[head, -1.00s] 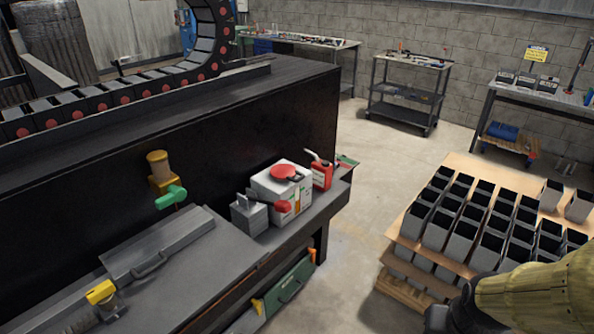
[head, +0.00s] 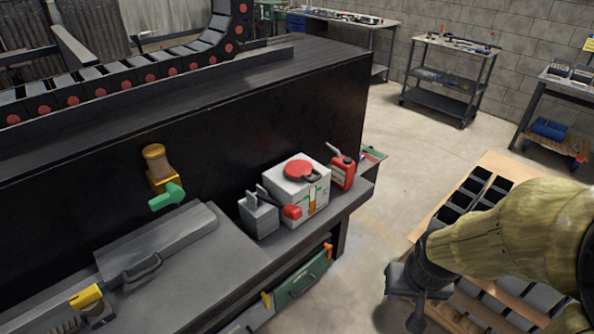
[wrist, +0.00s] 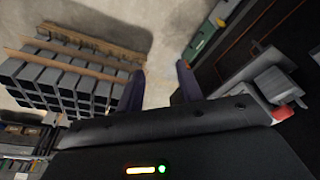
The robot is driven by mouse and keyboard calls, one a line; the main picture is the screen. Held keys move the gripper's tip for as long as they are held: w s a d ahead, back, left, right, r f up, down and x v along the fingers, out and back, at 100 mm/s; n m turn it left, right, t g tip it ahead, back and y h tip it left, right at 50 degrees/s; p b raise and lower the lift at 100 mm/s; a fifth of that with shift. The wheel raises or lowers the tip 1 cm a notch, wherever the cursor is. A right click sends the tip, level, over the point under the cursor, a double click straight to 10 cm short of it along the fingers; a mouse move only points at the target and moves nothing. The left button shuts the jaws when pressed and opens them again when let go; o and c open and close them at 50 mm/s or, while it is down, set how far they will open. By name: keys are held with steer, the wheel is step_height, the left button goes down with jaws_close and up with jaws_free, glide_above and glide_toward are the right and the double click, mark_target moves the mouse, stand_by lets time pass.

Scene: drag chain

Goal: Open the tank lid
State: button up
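The tank is a white box (head: 314,205) on the ledge of the dark machine, in the middle of the head view. Its round red lid (head: 299,167) lies flat on top, with a dark handle at its edge, and looks closed. A red knob-like part (head: 291,212) shows at the tank's front left. My gripper (head: 408,298) is right of the tank and nearer the camera, pointing down over the floor, clear of the tank. In the wrist view my gripper (wrist: 163,82) has its two dark fingers apart, with only floor between them.
A grey box (head: 260,218) stands left of the tank, a red can (head: 342,172) right of it. A yellow and green valve (head: 160,180) juts from the machine wall. A pallet of grey blocks (wrist: 70,80) is close to my gripper.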

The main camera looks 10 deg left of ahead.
steer(key=shift+w, duration=0.1)
steer(key=shift+o, duration=0.8)
steer(key=o, duration=0.4)
steer(key=shift+c, duration=0.2)
steer(key=shift+o, duration=0.2)
steer(key=w+f+n+t+b, duration=0.1)
steer(key=w+f+n+t, duration=0.1)
steer(key=w, duration=1)
steer(key=shift+f+n+t, duration=0.3)
steer(key=shift+f+t, duration=0.3)
steer(key=w+a+f+n+t+y+b, duration=0.2)
steer(key=w+a+f+n+t+y, duration=0.1)
steer(key=w+y, duration=0.5)
steer(key=w+a+f+n+t+y+b, duration=0.2)
steer(key=w+a+f+n+t+y, duration=0.1)
steer(key=w+a+y, duration=0.4)
steer(key=w+n+t+y, duration=0.1)
steer(key=t+y, duration=0.1)
steer(key=shift+w+a+f+n+y, duration=0.2)
steer(key=shift+a+f+n+y, duration=0.1)
steer(key=shift+n+y, duration=0.1)
